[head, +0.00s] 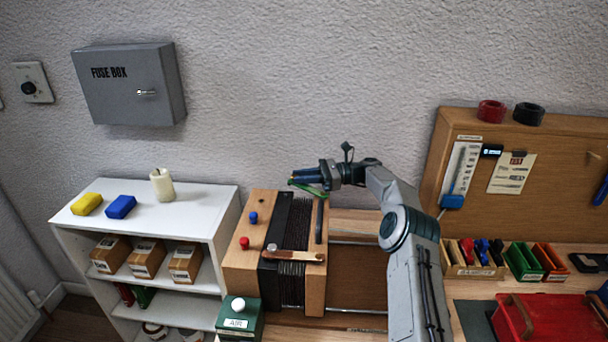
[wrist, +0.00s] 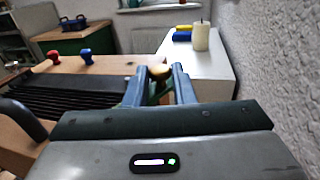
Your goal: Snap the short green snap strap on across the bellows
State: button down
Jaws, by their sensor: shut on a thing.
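The bellows (head: 296,225), black and pleated, stand between two wooden end blocks on the bench; they also show at the left of the wrist view (wrist: 50,100). My gripper (head: 291,182) is at the far end of the bellows, with its blue fingers pointing left. It is shut on the green snap strap (head: 311,189), which shows as a thin green band under the fingers. In the wrist view a little green shows between the fingers, beside a round yellowish piece (wrist: 159,71) at the tips. I cannot tell whether the strap touches the bellows.
A brown strap (head: 293,256) crosses the near part of the bellows. A blue knob (head: 253,217) and a red knob (head: 244,243) stand on the left block. A dark handle (head: 320,221) is on the right block. A white shelf (head: 205,196) stands to the left.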

jog(key=shift+s+a+n+g, duration=0.15)
jog(key=shift+n+g, duration=0.15)
jog(key=shift+g, duration=0.1)
jog(key=c, duration=1.3)
grip_release()
jog(key=shift+o, duration=0.2)
jog(key=shift+r, duration=0.15)
jog(key=s+d+r+b, duration=0.2)
jog(key=s+d+r, duration=0.2)
jog(key=d+r, duration=0.6)
jog(key=shift+s+d+r, duration=0.35)
jog(key=shift+d+r, duration=0.05)
